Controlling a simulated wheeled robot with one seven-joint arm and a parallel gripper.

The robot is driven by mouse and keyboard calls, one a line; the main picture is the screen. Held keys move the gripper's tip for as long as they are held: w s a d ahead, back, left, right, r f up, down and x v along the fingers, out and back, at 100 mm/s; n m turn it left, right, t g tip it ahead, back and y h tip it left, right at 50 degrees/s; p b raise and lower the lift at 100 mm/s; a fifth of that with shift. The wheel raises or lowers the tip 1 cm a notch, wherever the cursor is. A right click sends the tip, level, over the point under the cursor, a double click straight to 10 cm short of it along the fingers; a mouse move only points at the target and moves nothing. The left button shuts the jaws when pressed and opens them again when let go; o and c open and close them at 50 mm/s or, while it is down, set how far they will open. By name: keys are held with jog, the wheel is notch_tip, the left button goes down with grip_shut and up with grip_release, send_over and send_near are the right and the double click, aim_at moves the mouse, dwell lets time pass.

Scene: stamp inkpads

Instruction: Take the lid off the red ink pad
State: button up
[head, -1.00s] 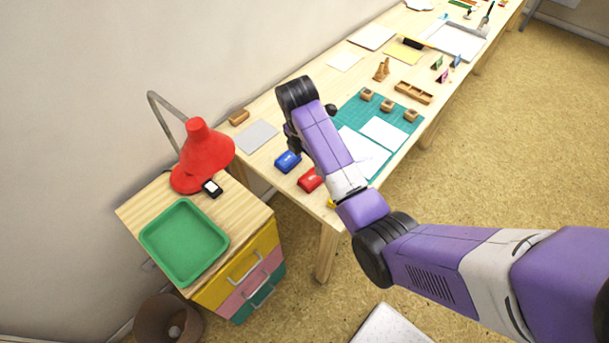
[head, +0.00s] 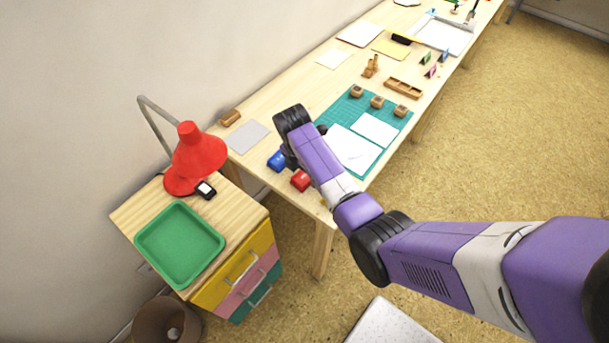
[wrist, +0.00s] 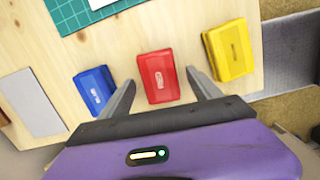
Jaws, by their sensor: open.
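The red ink pad (wrist: 160,78) lies on the wooden table in the wrist view, its lid on top with a small white label. In the head view the red ink pad (head: 300,180) shows partly beside my arm. My gripper (wrist: 162,92) is open, with one finger to the left and one to the right of the red pad in the picture. Nothing is between the fingers except the view of the pad; I cannot tell how high above it they are. In the head view the fingers are hidden behind my arm.
A blue ink pad (wrist: 95,90) lies left of the red one and a yellow ink pad (wrist: 228,50) lies right, near the table edge. A green cutting mat (wrist: 80,12) and a grey sheet (wrist: 32,103) lie nearby. A red lamp (head: 196,155) and green tray (head: 180,243) stand on the drawer cabinet.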

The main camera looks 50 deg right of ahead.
jog(key=shift+c, duration=0.2)
jog(key=c, duration=1.4)
jog(key=shift+o, duration=0.2)
jog(key=shift+r, duration=0.1)
